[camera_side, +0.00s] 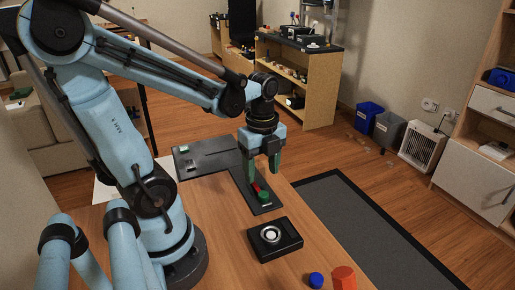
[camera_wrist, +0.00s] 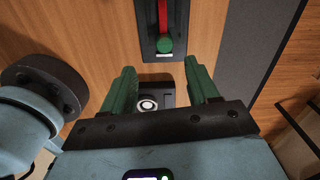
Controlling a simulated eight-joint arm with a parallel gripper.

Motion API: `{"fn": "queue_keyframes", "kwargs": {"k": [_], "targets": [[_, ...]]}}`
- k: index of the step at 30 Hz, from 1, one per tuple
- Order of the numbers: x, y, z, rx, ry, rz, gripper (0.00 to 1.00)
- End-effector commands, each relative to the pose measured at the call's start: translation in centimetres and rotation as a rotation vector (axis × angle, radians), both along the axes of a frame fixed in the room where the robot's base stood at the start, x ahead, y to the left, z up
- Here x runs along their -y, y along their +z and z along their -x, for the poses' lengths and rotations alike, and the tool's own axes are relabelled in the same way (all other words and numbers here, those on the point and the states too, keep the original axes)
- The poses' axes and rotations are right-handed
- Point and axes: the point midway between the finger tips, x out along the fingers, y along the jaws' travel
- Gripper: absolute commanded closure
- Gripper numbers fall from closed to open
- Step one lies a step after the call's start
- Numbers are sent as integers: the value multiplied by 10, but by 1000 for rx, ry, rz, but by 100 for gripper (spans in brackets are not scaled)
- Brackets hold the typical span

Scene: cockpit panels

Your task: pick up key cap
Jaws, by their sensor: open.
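No part is clearly marked as the key cap, and I cannot tell which one it is. A red lever with a green round end (camera_side: 263,195) sits on a black panel (camera_side: 240,180); the green end also shows in the wrist view (camera_wrist: 165,45). A black box (camera_side: 289,244) with a pale round ring (camera_side: 271,234) stands nearer the side camera. A small blue round piece (camera_side: 316,280) and an orange-red faceted piece (camera_side: 344,279) lie at the table's near edge. My gripper (camera_side: 262,165) is open, green fingers pointing down above the lever. In the wrist view the fingers (camera_wrist: 161,72) are apart, with nothing held.
The black panel extends back left, with a small pale-green switch (camera_side: 184,148). The wooden table (camera_side: 215,220) is bare left of the black box. A grey mat (camera_side: 365,220) lies on the floor to the right. Bins and shelves stand farther back.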

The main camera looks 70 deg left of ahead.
Motion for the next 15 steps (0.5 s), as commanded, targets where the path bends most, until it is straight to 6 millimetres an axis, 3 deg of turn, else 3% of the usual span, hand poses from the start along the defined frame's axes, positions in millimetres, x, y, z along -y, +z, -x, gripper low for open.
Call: {"fn": "queue_keyframes", "kwargs": {"k": [6,15], "targets": [[0,-19,-1,1,1,0,40],[-1,-30,-2,1,1,0,40]]}}
